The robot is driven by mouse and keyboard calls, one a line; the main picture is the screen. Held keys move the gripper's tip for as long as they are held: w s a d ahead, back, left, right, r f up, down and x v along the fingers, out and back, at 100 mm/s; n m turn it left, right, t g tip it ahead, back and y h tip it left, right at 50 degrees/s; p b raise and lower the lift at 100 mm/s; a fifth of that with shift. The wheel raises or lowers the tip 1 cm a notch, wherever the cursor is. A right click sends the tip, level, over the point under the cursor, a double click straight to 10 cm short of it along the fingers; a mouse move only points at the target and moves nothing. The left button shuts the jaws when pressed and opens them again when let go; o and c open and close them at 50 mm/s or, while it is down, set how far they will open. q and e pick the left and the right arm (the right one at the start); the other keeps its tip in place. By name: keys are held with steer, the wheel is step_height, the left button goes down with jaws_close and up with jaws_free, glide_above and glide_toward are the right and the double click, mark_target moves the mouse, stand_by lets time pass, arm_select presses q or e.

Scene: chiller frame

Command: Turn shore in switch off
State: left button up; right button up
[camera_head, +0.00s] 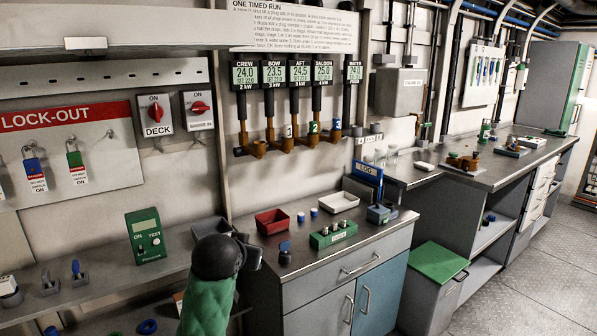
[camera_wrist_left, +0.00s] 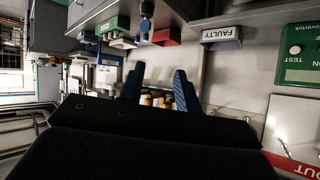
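My right gripper is not in view.
A red LOCK-OUT board (camera_head: 65,118) with hanging padlocks is left of the switches. A green tester (camera_head: 145,236) stands on the shelf below. The bench holds a red tray (camera_head: 272,222) and a green block (camera_head: 333,234). A FAULTY bin (camera_wrist_left: 220,34) shows in the wrist view.

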arm_select(q)
steer(key=s+f+g+p, duration=0.1)
steer(key=s+f+g, duration=0.3)
steer(key=s+f, duration=1.3)
steer(key=s+a+f+g+p, duration=0.1)
steer(key=s+f+g, duration=0.4)
steer(key=s+f, duration=1.3)
steer(key=s+p, duration=0.1)
steer(key=s, duration=0.6)
steer(key=shift+a+n, duration=0.2)
steer(key=shift+n, duration=0.1)
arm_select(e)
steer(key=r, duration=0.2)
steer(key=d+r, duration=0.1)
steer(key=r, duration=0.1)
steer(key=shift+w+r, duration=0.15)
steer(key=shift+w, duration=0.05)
arm_select(q)
steer(key=shift+s, duration=0.1)
